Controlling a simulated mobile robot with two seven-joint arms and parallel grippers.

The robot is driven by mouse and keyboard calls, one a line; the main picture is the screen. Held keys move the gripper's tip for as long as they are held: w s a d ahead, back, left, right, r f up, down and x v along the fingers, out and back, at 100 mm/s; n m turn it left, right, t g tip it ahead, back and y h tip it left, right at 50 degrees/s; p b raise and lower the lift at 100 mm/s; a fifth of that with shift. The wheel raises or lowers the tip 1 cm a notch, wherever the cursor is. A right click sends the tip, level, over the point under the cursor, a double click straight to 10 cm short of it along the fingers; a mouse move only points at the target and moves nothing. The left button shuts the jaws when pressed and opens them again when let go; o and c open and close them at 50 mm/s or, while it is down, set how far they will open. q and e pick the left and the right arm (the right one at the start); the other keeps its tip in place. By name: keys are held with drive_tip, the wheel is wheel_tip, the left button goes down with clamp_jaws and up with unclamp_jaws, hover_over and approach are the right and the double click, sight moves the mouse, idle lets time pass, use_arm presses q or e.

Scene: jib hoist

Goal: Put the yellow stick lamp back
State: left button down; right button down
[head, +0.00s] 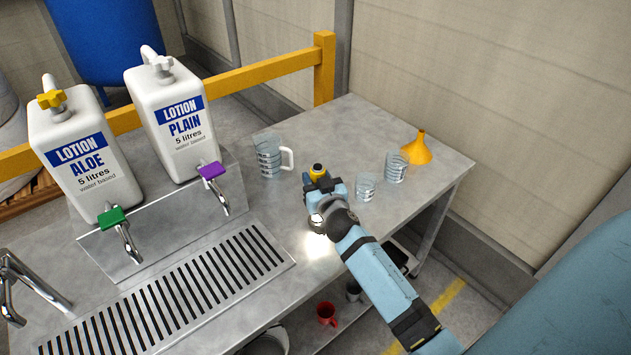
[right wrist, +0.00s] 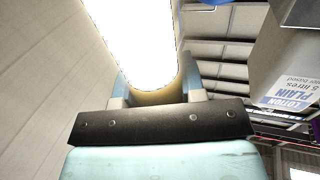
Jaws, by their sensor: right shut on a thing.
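The yellow stick lamp (head: 317,171) is held in my right gripper (head: 321,184), above the steel bench, between the large measuring jug and the small cups. In the head view only its yellow end shows past the gripper; the rest is hidden by the gripper and wrist. In the right wrist view the lamp (right wrist: 135,40) is a glowing white stick with a yellowish end, between the two fingers (right wrist: 157,88). A bright patch of light lies on the bench below my wrist. My left gripper is not in view.
The steel bench (head: 280,215) carries a clear jug (head: 269,157), two clear cups (head: 366,187) (head: 396,168) and an orange funnel (head: 417,148). Lotion containers (head: 75,150) (head: 175,122) stand behind a slotted drain (head: 190,290). A red mug (head: 326,313) sits on the lower shelf.

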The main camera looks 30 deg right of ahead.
drive_tip(key=shift+f, duration=0.2)
drive_tip(key=shift+f, duration=0.15)
drive_tip(key=c, duration=0.7)
unclamp_jaws()
drive_tip(key=shift+r, duration=0.2)
